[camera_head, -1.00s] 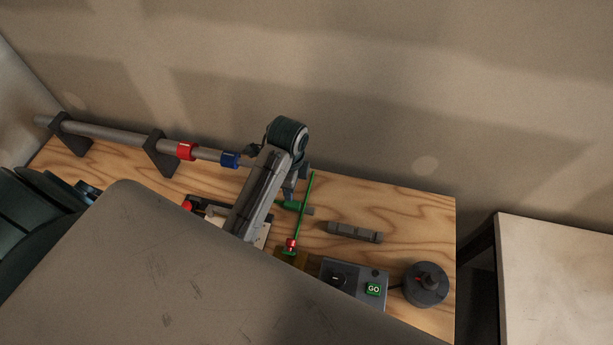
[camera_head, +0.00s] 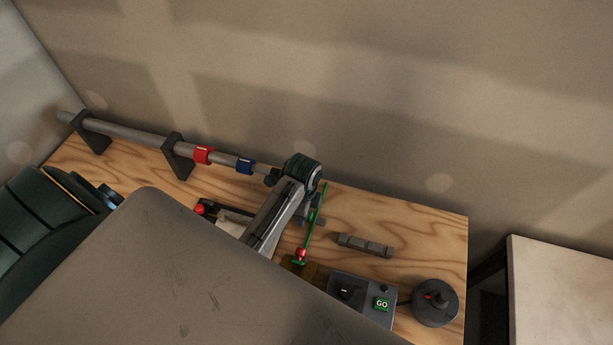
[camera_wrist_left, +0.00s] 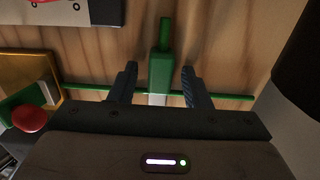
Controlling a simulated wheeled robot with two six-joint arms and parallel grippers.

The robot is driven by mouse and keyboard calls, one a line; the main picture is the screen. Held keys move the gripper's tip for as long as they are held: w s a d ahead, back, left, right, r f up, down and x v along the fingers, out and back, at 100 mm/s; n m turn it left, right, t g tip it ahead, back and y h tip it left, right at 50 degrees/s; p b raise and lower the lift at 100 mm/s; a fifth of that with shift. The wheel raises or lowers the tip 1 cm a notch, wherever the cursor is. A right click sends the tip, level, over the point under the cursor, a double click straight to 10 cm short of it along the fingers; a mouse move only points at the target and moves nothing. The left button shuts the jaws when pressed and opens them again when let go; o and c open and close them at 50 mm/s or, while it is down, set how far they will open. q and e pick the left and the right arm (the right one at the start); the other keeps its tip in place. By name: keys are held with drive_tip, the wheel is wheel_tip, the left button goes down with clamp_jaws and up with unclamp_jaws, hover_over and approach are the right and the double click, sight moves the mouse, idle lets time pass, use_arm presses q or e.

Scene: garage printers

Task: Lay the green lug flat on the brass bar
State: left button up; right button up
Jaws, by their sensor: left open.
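A green piece (camera_wrist_left: 160,65), apparently the lug, stands out between the fingers of my left gripper (camera_wrist_left: 158,84) in the left wrist view. The fingers are open, one to each side, with gaps showing. A thin green rod or cord (camera_wrist_left: 225,96) runs crosswise there; it also shows in the head view (camera_head: 317,212). In the head view my left gripper (camera_head: 309,212) is low over the bench and mostly hides the lug. The brass bar (camera_head: 308,271) lies nearer the camera; the left wrist view shows brass (camera_wrist_left: 32,63) at left, beside a red knob (camera_wrist_left: 29,117). My right gripper is out of view.
A control box (camera_head: 352,295) with a GO button and a round dark device (camera_head: 435,302) stand at right. A grey bar (camera_head: 365,245) lies behind them. A pipe (camera_head: 137,135) on stands, with red and blue bands, runs at back left. Bare wood lies at back right.

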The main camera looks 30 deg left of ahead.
use_arm(q)
clamp_jaws()
drive_tip(key=shift+r, duration=0.1)
drive_tip(key=shift+r, duration=1.9)
